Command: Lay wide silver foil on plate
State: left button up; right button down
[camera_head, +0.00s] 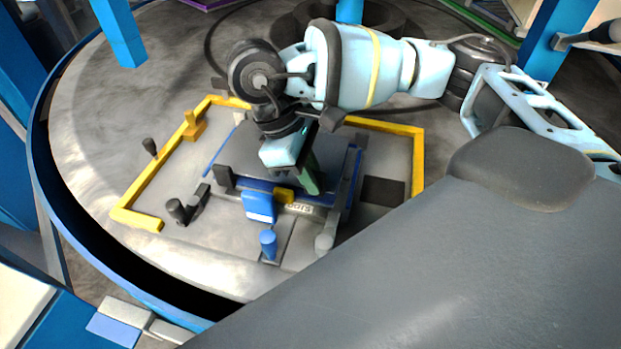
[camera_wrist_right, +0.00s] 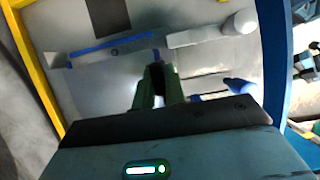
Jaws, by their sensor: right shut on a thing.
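My right gripper (camera_head: 311,184) is low over the blue-edged fixture in the middle of the round table. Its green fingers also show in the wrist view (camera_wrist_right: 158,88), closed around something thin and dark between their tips. I take it to be the wide silver foil, but its outline is hard to tell from the grey below. The flat grey plate (camera_head: 246,152) lies under and to the left of the gripper, with blue strips along its edges. The plate shows in the wrist view (camera_wrist_right: 105,92) too. My left gripper is not in view.
A yellow frame (camera_head: 135,196) borders the fixture. A blue block (camera_head: 259,206), a small yellow block (camera_head: 284,195) and a blue knob (camera_head: 268,243) stand in front. Dark clamps (camera_head: 188,208) stand at the left.

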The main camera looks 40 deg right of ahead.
jog(key=shift+f, duration=0.85)
jog(key=shift+f, duration=0.2)
jog(key=c, duration=1.5)
grip_release()
jog(key=shift+r, duration=0.1)
jog(key=shift+o, duration=0.2)
